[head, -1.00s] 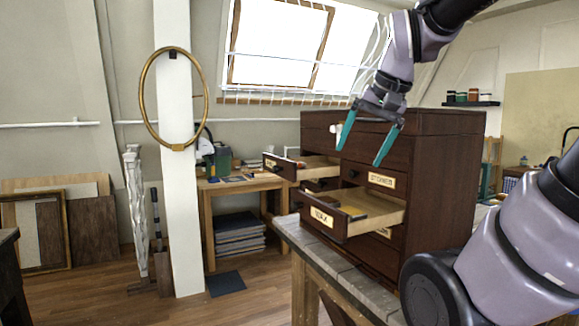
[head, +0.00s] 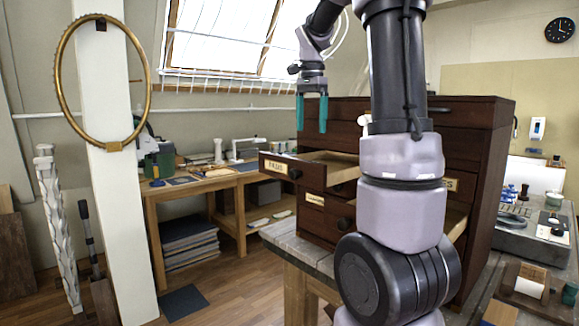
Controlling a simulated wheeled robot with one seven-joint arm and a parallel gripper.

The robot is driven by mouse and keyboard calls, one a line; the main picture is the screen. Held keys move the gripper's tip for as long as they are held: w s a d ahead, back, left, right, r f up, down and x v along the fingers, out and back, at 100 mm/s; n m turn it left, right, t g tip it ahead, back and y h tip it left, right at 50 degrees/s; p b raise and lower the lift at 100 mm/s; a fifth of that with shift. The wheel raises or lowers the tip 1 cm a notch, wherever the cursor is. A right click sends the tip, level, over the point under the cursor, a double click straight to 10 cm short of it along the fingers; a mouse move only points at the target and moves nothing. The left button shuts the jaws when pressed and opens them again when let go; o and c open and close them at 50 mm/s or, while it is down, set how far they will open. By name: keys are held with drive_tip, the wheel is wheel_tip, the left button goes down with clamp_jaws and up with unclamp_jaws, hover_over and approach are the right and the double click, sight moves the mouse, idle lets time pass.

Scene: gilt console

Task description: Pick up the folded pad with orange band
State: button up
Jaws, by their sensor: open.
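I cannot make out a folded pad with an orange band in the head view. The inside of the upper open drawer (head: 277,167) shows only in part, and the lower open drawer (head: 456,222) is mostly hidden behind my arm. My gripper (head: 312,128) is at the upper middle, pointing down with its two teal fingers apart and nothing between them. It appears above and near the upper open drawer, at the left side of the dark wooden chest (head: 487,165); the exact depth is unclear.
The chest stands on a grey-topped bench (head: 300,250). A wooden workbench (head: 200,186) with tools stands behind at left. A white post (head: 118,200) with a gilt oval frame (head: 62,95) is at far left. Cluttered surfaces lie at right. Floor is open at lower left.

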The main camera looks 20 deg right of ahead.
drive_tip(key=f, duration=0.2)
drive_tip(key=w+f, duration=0.1)
drive_tip(key=f, duration=0.1)
drive_tip(key=shift+a+f, duration=0.1)
drive_tip(key=shift+f, duration=0.3)
drive_tip(key=shift+w+f, duration=0.2)
drive_tip(key=shift+f, duration=2.85)
clamp_jaws()
wheel_tip(320, 180, up, 10)
drive_tip(key=c, duration=0.8)
unclamp_jaws()
drive_tip(key=shift+r, duration=0.1)
drive_tip(key=c, duration=0.5)
